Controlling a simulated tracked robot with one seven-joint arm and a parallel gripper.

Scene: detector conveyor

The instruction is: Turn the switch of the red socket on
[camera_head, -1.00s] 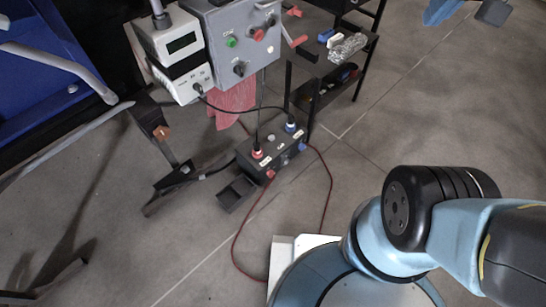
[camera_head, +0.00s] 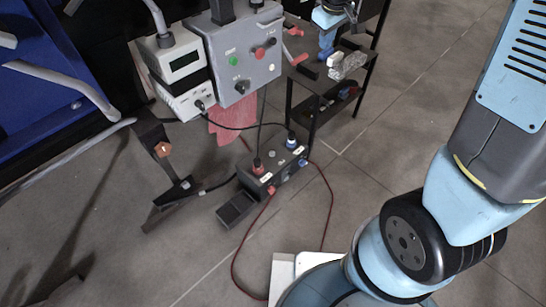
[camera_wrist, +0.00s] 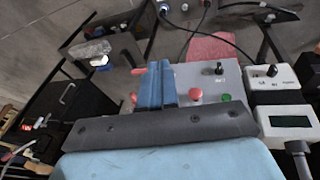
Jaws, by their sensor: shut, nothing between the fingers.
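A dark switch box lies on the floor (camera_head: 283,177) in the head view. The red socket (camera_head: 258,166) is on its left part with a dark cable plugged in. A small red knob (camera_head: 271,190) is on its front face, below that socket. The blue socket (camera_head: 291,141) is at its right end, with a blue knob (camera_head: 302,162) on the front. My gripper (camera_head: 326,46) is beyond the box, by the grey panel and the shelf, apart from the box. In the wrist view its blue fingers (camera_wrist: 154,84) are together and empty. The knob's setting is too small to tell.
A grey control panel (camera_head: 246,75) with knobs stands left of my gripper, with white meters (camera_head: 181,62) beside it. A black shelf (camera_head: 325,100) holds loose items at the right. Cables run around the box. Open floor (camera_head: 400,110) lies to the right.

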